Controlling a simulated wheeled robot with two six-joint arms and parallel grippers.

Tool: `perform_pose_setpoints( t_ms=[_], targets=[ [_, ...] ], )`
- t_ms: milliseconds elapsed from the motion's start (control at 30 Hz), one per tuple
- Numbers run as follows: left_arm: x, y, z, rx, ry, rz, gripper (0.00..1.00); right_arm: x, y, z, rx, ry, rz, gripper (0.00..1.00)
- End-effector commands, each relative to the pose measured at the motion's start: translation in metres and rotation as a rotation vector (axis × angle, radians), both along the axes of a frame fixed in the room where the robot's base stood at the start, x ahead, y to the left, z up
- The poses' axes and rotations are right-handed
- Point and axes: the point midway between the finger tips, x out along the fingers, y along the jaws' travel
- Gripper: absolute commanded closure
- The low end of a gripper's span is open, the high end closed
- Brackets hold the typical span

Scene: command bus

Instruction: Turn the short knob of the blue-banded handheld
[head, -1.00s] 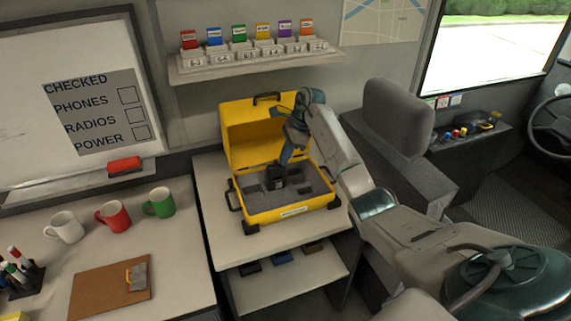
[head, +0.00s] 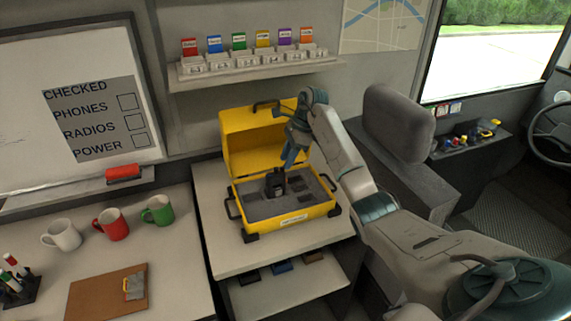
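A black handheld (head: 275,185) stands upright in the grey foam of an open yellow case (head: 290,219). It is too small for me to make out a coloured band or its knobs. My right gripper (head: 288,162) hangs over the case from the right, pointing down, just above and to the right of the handheld's top. A small gap seems to show between them. I cannot tell whether its fingers are open or shut. My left gripper is not in view.
The case stands on a pale cabinet top (head: 220,245). Its raised lid (head: 250,135) is behind my gripper. A seat (head: 398,125) is at the right. Mugs (head: 158,210) and a clipboard (head: 90,295) are on the left desk. Small cards stand on a wall shelf (head: 250,75).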

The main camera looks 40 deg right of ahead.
Motion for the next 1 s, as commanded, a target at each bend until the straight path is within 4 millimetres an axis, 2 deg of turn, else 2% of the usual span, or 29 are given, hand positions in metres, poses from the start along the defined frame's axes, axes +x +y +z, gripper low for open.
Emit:
perform_pose_setpoints(
  t_ms=[33,133,167,200,300,533,1000],
  targets=[
    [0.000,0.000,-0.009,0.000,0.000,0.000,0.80,-0.001,-0.005,0.006,-0.002,-0.005,-0.001,0.66],
    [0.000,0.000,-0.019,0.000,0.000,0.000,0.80,-0.003,-0.013,0.027,-0.003,-0.005,-0.001,0.66],
    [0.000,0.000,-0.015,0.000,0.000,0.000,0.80,-0.004,-0.016,0.037,-0.002,-0.006,-0.001,0.66],
    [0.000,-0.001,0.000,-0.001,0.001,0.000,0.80,-0.005,-0.018,0.052,-0.001,-0.003,-0.001,0.66],
    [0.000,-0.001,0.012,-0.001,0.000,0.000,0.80,-0.007,-0.025,0.067,-0.001,0.001,-0.001,0.66],
    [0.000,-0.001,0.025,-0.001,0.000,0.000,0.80,-0.009,-0.031,0.080,-0.001,0.001,-0.001,0.66],
    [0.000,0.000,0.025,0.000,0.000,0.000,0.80,-0.009,-0.032,0.080,0.000,0.000,0.000,0.66]
  ],
)
